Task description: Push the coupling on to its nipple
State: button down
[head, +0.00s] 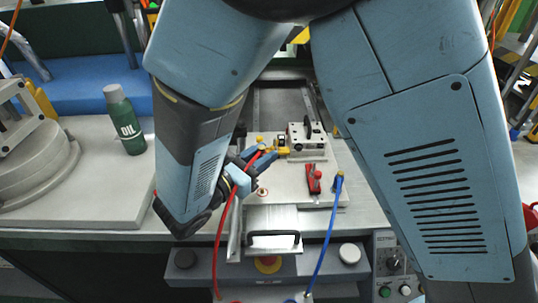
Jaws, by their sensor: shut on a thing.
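My gripper (279,151) reaches in from the left with blue fingers. It is shut at the left side of a pale metal block (308,152), on what looks like the small brass-yellow coupling (283,141). The fingers partly cover it. The nipple is not clear; the contact between coupling and block is too small to tell.
The block stands on a pale plate (330,198). A red clamp-like part (314,180) and a blue hose (325,235) with a brass end lie right of the gripper. A green oil bottle (124,120) stands at left.

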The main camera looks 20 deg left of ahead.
send_over(262, 189)
jog(key=shift+f, duration=2.75)
jog(key=shift+f, duration=1.5)
dwell(0.4)
jog(key=c, duration=0.8)
grip_release()
